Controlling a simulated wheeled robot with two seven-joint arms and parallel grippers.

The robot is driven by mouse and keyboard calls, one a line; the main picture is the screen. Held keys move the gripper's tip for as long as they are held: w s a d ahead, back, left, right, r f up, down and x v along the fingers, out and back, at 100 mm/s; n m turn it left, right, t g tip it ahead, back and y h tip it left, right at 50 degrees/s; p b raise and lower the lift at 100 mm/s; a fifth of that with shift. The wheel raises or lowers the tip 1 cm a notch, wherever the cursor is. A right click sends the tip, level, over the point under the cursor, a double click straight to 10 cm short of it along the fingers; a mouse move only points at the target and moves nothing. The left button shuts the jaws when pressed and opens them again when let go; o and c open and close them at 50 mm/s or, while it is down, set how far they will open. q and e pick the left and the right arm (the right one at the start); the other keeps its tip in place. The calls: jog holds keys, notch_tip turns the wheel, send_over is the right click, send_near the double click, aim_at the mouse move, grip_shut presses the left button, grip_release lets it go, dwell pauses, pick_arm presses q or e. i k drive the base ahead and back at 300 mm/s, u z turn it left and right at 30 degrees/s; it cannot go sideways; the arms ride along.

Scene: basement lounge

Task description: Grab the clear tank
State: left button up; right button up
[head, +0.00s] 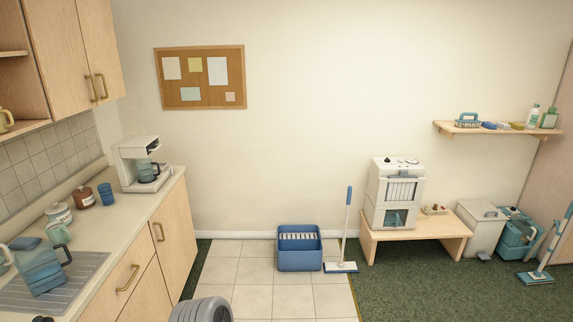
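A see-through blue-tinted tank with a dark handle (41,270) rests on a grey ribbed mat (88,272) on the counter at the left. A white machine (397,190) on the low wooden bench has a small bluish see-through part (396,218) low in its front. I cannot tell for certain which of these is the clear tank. Neither of my grippers can be made out in the head view.
The counter (133,215) also holds a white coffee maker (130,165), a blue cup (106,194) and jars. A blue bin (299,256) and a mop (341,266) stand on the floor. The bench (455,245) is at the right. Tiles and green carpet between are mostly clear.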

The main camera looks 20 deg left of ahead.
aim_at(39, 266)
jog(key=u, duration=0.5)
jog(key=i, duration=1.5)
jog(key=u, duration=1.15)
